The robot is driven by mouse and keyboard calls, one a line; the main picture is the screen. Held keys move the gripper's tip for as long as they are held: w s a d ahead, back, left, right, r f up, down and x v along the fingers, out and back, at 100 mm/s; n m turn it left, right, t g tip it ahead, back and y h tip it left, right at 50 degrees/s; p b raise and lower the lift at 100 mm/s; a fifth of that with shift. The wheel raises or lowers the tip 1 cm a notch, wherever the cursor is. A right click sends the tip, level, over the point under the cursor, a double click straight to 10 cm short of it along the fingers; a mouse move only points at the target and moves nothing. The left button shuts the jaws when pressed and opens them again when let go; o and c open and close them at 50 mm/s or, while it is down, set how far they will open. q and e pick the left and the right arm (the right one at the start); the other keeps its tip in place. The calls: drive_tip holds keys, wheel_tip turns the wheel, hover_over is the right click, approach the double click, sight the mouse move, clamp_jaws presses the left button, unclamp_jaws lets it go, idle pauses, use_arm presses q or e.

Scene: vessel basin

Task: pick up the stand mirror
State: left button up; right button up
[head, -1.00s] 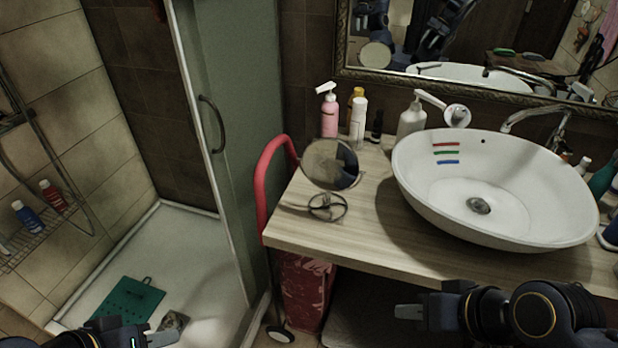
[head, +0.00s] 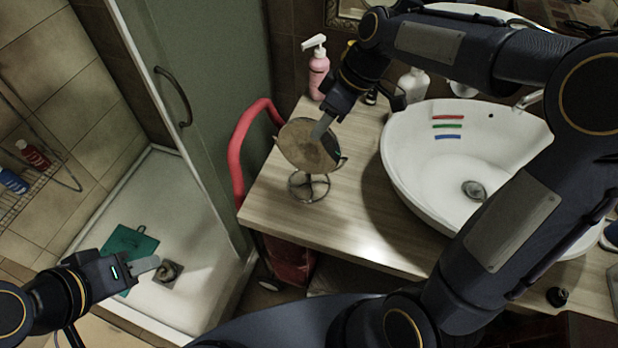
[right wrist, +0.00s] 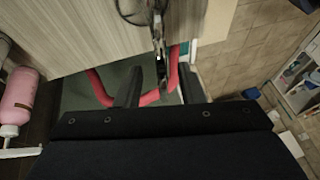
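The stand mirror (head: 300,146) stands upright on the left end of the wooden counter, its round disc above a wire base (head: 309,187). My right gripper (head: 322,126) is at the disc's upper right edge and overlaps it in the head view. In the right wrist view the right gripper (right wrist: 161,86) has its two fingers apart; the mirror's disc (right wrist: 158,42) shows edge-on, ahead of and between them. Contact cannot be told. My left gripper (head: 147,264) is over the shower floor, away from the mirror; its finger gap is not visible.
The wooden counter (head: 350,210) carries a white basin (head: 415,165) right of the mirror. A pink pump bottle (head: 318,72) stands behind the mirror. A red curved handle (head: 237,150) rises beside the counter's left edge. A glass shower door (head: 205,90) is further left.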

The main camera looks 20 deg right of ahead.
sight(310, 146)
drive_tip(key=p+x, duration=0.1)
drive_tip(key=x, duration=0.4)
drive_tip(key=shift+w+a+f, duration=0.1)
drive_tip(key=shift+w+a, duration=0.05)
drive_tip(key=shift+a, duration=0.2)
clamp_jaws()
